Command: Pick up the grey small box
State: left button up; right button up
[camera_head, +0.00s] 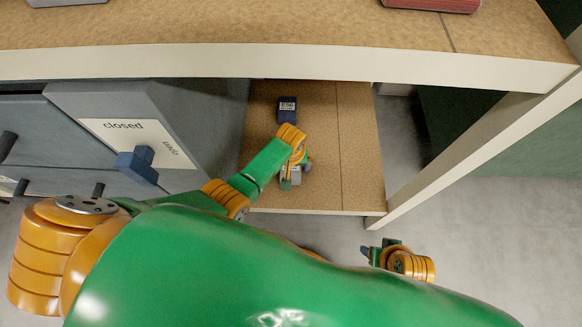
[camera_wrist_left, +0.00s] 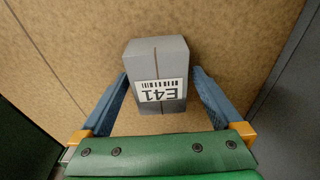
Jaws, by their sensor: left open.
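The grey small box (camera_wrist_left: 157,52) with a white E41 label lies between the two blue fingers of my left gripper (camera_wrist_left: 160,82) in the left wrist view. The fingers are open, with a gap showing on both sides of the box. In the head view the box (camera_head: 291,183) shows only in part on the lower shelf, near its front edge, with my left gripper (camera_head: 290,178) over it. My right gripper (camera_head: 382,249) hangs over the floor to the right; its jaws are too small to read.
A dark blue labelled box (camera_head: 287,109) stands farther back on the lower shelf (camera_head: 355,150). The upper shelf (camera_head: 290,60) overhangs it. A grey cabinet (camera_head: 215,120) marked closed stands at left, and a white post (camera_head: 480,140) at right.

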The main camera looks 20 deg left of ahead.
pick_arm(q)
jog(key=shift+f, duration=0.15)
jog(key=c, duration=1.3)
